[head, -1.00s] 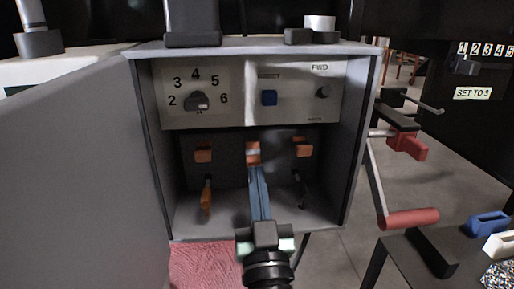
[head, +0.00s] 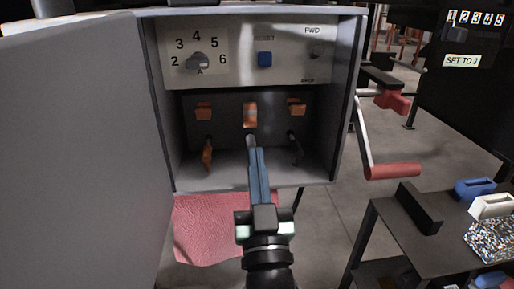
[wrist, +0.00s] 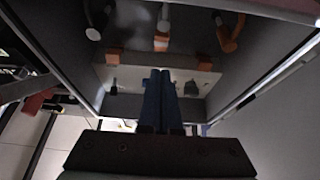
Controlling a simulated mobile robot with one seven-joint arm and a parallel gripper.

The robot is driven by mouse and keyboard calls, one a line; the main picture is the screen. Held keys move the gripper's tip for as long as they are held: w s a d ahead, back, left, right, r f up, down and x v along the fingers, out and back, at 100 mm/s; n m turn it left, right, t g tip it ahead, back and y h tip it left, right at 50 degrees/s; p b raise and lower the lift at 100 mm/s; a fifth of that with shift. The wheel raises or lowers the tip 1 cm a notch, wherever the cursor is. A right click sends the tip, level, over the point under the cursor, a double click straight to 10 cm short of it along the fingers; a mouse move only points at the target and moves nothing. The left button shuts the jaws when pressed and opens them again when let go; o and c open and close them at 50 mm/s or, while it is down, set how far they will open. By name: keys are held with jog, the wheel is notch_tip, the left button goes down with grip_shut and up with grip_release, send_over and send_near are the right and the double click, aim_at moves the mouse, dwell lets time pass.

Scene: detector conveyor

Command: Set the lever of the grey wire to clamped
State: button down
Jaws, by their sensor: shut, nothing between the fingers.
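The middle orange lever (head: 250,114) is on the back wall inside the open cabinet, above the grey wire (head: 251,141). It hangs lower than the two side levers and shows a paler band. In the wrist view the middle lever (wrist: 160,43) and the grey wire's end (wrist: 163,20) are at the top. My gripper (head: 256,151), with blue fingers, is shut and empty. It points into the cabinet from the front, below the middle lever and apart from it. Its fingers also show in the wrist view (wrist: 161,74) and the tips partly cover the grey wire in the head view.
A left orange lever (head: 204,110) is above an orange wire (head: 208,156); a right orange lever (head: 296,107) is above a black wire (head: 295,148). A panel with a dial (head: 198,63) and blue button (head: 264,59) is above. The cabinet door (head: 80,140) stands open at left; a red-handled crank (head: 392,171) is at right.

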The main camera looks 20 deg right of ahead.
jog(key=s+a+f+b, duration=0.1)
jog(key=s+f+b, duration=0.2)
jog(key=f, duration=0.3)
jog(key=shift+s+a, duration=0.2)
jog(key=shift+s, duration=0.55)
jog(key=a+r+n+t+y+p, duration=0.15)
jog(key=a+r+p, duration=0.25)
jog(key=r, duration=0.7)
jog(key=a+r+n+t+y+p, duration=0.1)
jog(key=a+r+y+p, duration=0.25)
jog(key=r, duration=0.75)
jog(key=s+a+r+t+y+p, duration=0.1)
jog(key=s+a+r+p, duration=0.25)
jog(key=r, duration=0.85)
jog(key=s+a+r+t+p, duration=0.25)
jog(key=r+p, duration=0.25)
jog(key=r, duration=0.8)
notch_tip(320, 180, up, 37)
jog(key=g+p, duration=0.1)
jog(key=p, duration=3.6)
jog(key=shift+s+a, duration=0.3)
jog(key=shift+s, duration=0.05)
